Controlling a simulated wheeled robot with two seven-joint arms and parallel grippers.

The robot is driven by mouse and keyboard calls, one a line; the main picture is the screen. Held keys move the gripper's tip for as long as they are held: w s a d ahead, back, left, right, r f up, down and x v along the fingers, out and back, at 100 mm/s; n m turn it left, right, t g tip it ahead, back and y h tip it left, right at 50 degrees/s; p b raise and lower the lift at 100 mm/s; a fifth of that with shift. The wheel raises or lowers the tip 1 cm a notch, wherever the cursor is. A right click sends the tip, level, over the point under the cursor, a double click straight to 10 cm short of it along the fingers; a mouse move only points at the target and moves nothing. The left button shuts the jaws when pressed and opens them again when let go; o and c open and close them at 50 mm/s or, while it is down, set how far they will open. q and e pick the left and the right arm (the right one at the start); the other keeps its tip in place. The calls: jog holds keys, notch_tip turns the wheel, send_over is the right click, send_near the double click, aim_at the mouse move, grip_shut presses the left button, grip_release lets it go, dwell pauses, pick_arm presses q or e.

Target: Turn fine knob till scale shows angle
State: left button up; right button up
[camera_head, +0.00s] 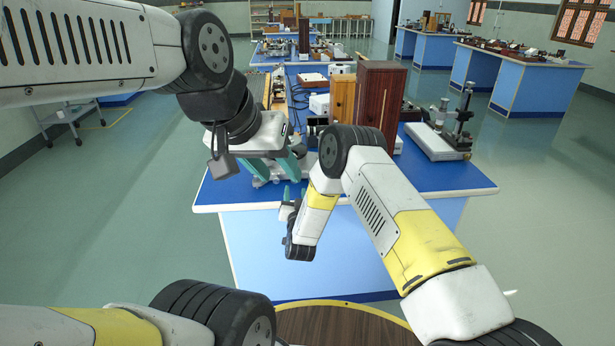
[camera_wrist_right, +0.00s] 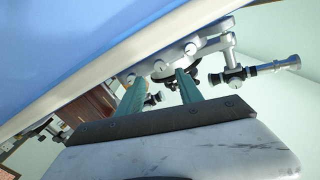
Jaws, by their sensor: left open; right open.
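A silvery spectrometer (camera_wrist_right: 190,48) with a telescope tube (camera_wrist_right: 272,67) and several small knobs shows in the right wrist view, beyond my right gripper (camera_wrist_right: 160,88). That gripper's two teal fingers are apart with nothing between them. I cannot tell which knob is the fine knob, and no scale is readable. In the head view my left gripper (camera_head: 278,172) is open over the front of the near blue bench (camera_head: 400,178), its teal fingers pointing down. It and my arms hide most of the spectrometer there. My right wrist hangs in front of the bench's front edge.
A dark wooden box (camera_head: 380,95) and a lighter wooden box (camera_head: 341,98) stand behind the arms. A microscope-like instrument (camera_head: 445,138) stands on the bench's right. More benches with instruments stand at the back right (camera_head: 525,75).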

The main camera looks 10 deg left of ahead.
aim_at(295, 192)
jog(key=x, duration=0.6)
grip_shut()
